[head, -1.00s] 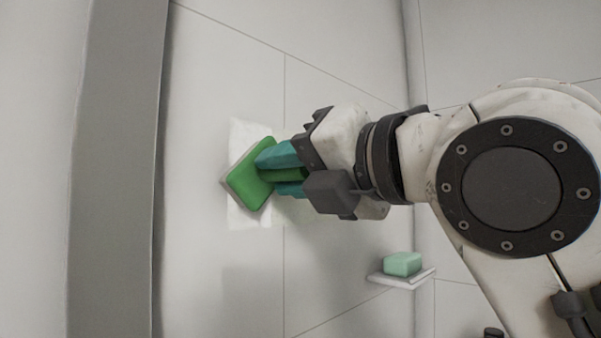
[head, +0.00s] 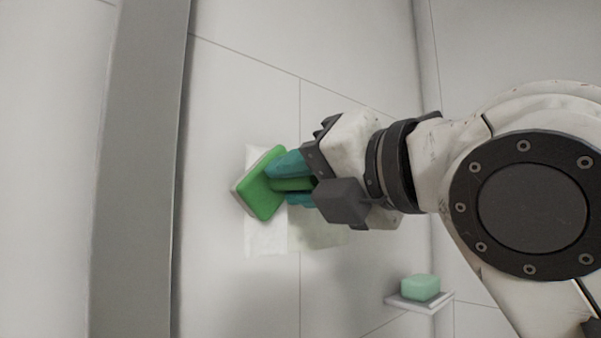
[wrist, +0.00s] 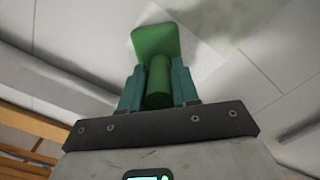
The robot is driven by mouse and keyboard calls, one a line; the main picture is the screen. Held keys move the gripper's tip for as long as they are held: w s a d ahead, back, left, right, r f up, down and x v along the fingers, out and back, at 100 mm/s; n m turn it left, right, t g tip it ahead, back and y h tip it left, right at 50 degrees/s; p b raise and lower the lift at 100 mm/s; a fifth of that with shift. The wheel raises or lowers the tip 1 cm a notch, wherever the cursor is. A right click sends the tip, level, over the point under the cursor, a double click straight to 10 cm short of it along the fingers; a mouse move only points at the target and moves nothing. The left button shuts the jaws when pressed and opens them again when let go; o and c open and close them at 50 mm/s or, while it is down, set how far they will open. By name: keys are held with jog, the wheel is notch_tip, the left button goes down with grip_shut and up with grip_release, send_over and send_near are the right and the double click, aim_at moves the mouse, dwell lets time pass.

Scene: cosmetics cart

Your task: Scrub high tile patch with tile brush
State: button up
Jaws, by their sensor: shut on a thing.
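The green tile brush (head: 264,187) is at the tiled wall, over a pale patch. My gripper (head: 290,180) is shut on the brush's handle with its teal fingers. In the wrist view the green handle (wrist: 159,82) sits between the two fingers (wrist: 158,88), with the brush head (wrist: 157,41) beyond them. The tile patch shows a bright white area (head: 265,235) at left, around and below the brush, and a dull greenish area (head: 315,234) at right, partly hidden by my gripper. Whether the bristles touch the tile is hard to tell.
A small white ledge (head: 432,305) with a mint-green soap bar (head: 420,287) on it juts from the wall at lower right, below my arm. A grey vertical strip (head: 135,180) runs down the left. Wooden slats (wrist: 30,125) show at the wrist view's left.

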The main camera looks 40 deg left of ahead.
jog(key=w+d+p, duration=0.1)
jog(key=w+p, duration=0.6)
jog(key=w, duration=0.9)
jog(key=shift+w+d+p, duration=0.15)
jog(key=shift+w+p, duration=0.1)
jog(key=shift+p, duration=0.1)
dwell(1.0)
jog(key=shift+d, duration=0.1)
jog(key=shift+s+d+b, duration=0.15)
jog(key=shift+d+b, duration=0.45)
jog(key=shift+d, duration=0.85)
jog(key=shift+s+d+b, duration=0.1)
jog(key=shift+d+b, duration=0.5)
jog(key=shift+d, duration=0.85)
jog(key=shift+d, duration=0.1)
jog(key=shift+s+d+b, duration=0.15)
jog(key=shift+d+b, duration=0.3)
jog(key=shift+d, duration=0.9)
